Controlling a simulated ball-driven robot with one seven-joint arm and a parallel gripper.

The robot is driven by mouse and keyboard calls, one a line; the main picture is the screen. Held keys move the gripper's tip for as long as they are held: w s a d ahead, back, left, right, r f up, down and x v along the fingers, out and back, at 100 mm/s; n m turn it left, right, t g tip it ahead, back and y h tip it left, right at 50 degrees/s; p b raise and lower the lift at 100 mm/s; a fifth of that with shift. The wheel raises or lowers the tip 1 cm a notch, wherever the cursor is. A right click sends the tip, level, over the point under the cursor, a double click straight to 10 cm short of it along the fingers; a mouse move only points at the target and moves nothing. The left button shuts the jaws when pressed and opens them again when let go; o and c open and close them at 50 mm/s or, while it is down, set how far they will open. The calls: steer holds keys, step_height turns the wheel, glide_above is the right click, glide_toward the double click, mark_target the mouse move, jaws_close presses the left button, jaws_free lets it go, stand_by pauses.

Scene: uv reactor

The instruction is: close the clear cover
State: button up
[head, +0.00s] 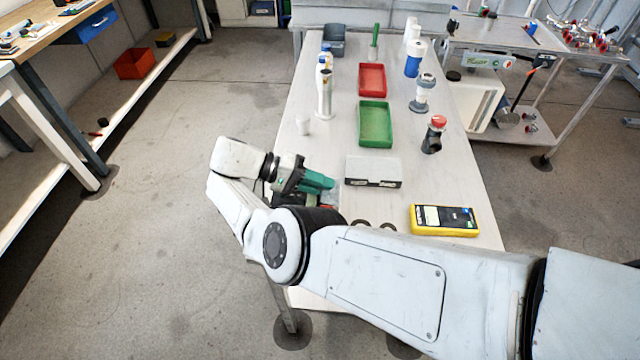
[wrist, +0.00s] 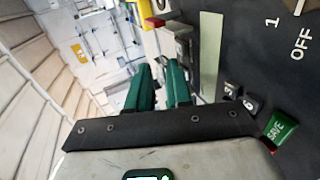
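My gripper (head: 316,182) has green fingers and hangs over the left edge of the table. In the wrist view the two fingers (wrist: 160,82) stand apart with an empty gap between them. Beside them is a dark control panel (wrist: 262,70) marked "1", "OFF", and a green "SAVE" key. In the head view my arm and gripper hide most of whatever lies beneath them. I cannot surely pick out the clear cover. A pale strip (wrist: 210,55) lies along the panel, and I cannot tell whether it is the cover.
Green (head: 375,124) and red (head: 372,79) trays, a white cup (head: 303,124) and a dark fitting with a red cap (head: 434,134) stand farther back.

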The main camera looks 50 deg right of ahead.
steer(key=shift+o, duration=0.6)
